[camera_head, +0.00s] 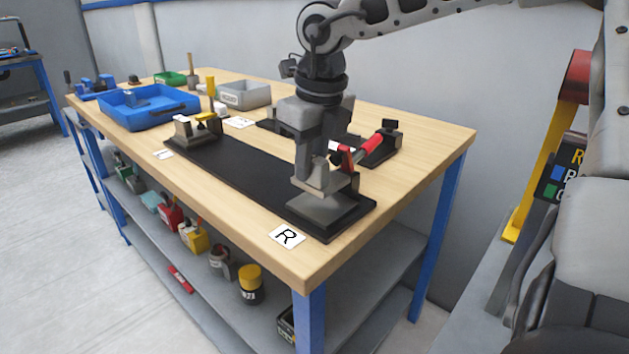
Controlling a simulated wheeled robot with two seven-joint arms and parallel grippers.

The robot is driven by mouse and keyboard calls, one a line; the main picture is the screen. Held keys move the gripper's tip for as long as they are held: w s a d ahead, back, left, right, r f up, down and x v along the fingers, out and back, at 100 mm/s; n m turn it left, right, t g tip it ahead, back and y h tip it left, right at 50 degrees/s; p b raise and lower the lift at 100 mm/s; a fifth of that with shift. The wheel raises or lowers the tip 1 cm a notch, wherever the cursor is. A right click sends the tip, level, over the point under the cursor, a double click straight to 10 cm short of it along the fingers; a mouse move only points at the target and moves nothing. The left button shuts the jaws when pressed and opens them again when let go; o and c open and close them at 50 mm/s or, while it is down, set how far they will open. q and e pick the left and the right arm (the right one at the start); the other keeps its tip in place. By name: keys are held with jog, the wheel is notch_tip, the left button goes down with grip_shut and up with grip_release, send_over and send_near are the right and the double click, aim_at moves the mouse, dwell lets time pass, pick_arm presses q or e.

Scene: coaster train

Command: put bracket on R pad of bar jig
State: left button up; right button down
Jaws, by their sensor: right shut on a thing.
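The bar jig is a long black plate (240,172) lying along the front of the wooden table. My right gripper (318,178) points down over this pad, shut on a grey bracket (322,206). The bracket is at the pad, low and roughly level; whether it rests fully on it I cannot tell. The fingers partly hide the bracket. Another grey bracket (190,130) stands at the plate's left end. My left gripper is not in view.
Close behind my right gripper is a black fixture with a red-and-silver bar (365,150). A blue tray (130,115), grey bin (244,95) and green bin (170,78) stand farther back left. The table's right corner is clear. Several items sit on the lower shelf.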

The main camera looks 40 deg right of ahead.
aim_at(315, 181)
jog(key=shift+s+d+f+b, duration=0.1)
jog(key=shift+f+b, duration=0.1)
jog(key=shift+f, duration=0.75)
jog(key=shift+s+d+f+b, duration=0.1)
jog(key=shift+f+b, duration=0.05)
jog(key=shift+f, duration=0.8)
jog(key=c, duration=1.3)
grip_release()
jog(key=r, duration=0.4)
jog(key=s+r+p, duration=0.1)
jog(key=r, duration=0.7)
jog(key=shift+s+p, duration=0.3)
jog(key=shift+s, duration=0.1)
